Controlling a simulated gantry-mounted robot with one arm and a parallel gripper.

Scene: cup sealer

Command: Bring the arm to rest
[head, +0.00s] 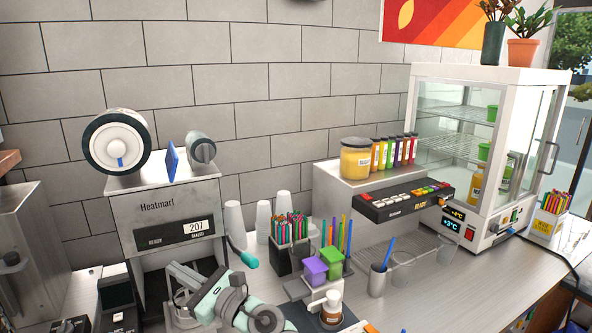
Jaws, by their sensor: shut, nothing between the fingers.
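My arm, in grey and pale teal, shows at the bottom of the head view. It reaches up and left in front of the cup sealer (165,215). My gripper (182,277) is at the arm's far end, low before the sealer's opening. It is shut and holds nothing. The fingertips are small and partly overlap the sealer's grey lower parts, so I cannot tell whether they touch. The sealer has a dark front panel showing 207, a film roll on top and a teal-tipped handle (246,257) at its right side.
White cup stacks (236,222) stand behind the handle. A straw holder (288,256), purple box (314,270), green box (332,262) and small jar (331,308) are close to the right of my arm. Clear cups and a glass display cabinet (478,150) stand farther right.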

